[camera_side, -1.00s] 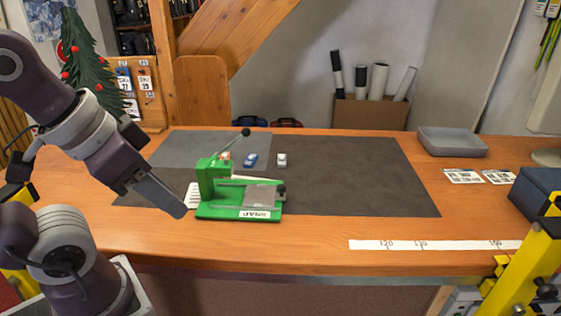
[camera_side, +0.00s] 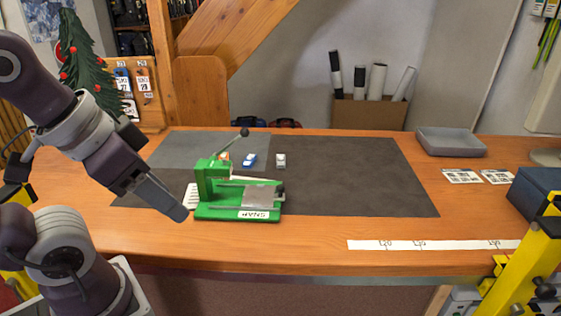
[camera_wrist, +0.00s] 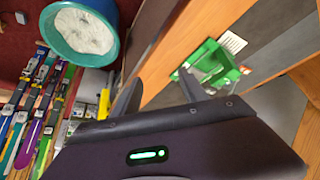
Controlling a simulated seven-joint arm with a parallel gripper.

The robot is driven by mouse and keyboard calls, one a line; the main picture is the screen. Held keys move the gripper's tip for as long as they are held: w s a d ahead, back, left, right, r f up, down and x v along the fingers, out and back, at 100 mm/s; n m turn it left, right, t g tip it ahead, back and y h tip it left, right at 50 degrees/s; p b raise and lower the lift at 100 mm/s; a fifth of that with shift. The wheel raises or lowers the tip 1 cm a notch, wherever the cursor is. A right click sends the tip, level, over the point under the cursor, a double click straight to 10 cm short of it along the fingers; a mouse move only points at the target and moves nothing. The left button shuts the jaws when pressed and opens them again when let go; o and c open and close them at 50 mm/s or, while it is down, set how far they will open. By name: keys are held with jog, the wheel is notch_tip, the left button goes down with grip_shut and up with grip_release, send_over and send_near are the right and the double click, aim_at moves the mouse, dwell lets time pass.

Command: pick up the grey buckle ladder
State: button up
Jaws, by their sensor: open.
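A small grey buckle ladder (camera_side: 280,160) lies on the dark mat behind the green machine, at the right end of a short row of small pieces. I cannot make it out in the wrist view. My gripper (camera_side: 179,212) is at the left front of the mat, just left of the green machine, pointing down and to the right. It is well apart from the grey piece. In the wrist view my gripper (camera_wrist: 158,84) has its two fingers spread, with nothing between them.
The green machine (camera_side: 210,188) with a raised lever stands between my gripper and the grey piece. A blue piece (camera_side: 249,160) and a partly hidden orange piece (camera_side: 224,156) lie left of it. A grey tray (camera_side: 450,142) is at back right. The mat's right half is clear.

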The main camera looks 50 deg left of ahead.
jog(key=w+a+r+n, duration=0.2)
jog(key=w+r, duration=0.1)
jog(key=w, duration=0.5)
jog(key=n+g+y, duration=0.3)
jog(key=n, duration=0.5)
send_over(281, 158)
jog(key=s+d, duration=0.2)
jog(key=d, duration=0.1)
notch_tip(281, 158, down, 14)
jog(key=x, duration=0.6)
jog(key=shift+a+f, duration=0.2)
jog(key=shift+a, duration=0.25)
jog(key=shift+w+a+f, duration=0.1)
jog(key=shift+f, duration=0.15)
grip_shut()
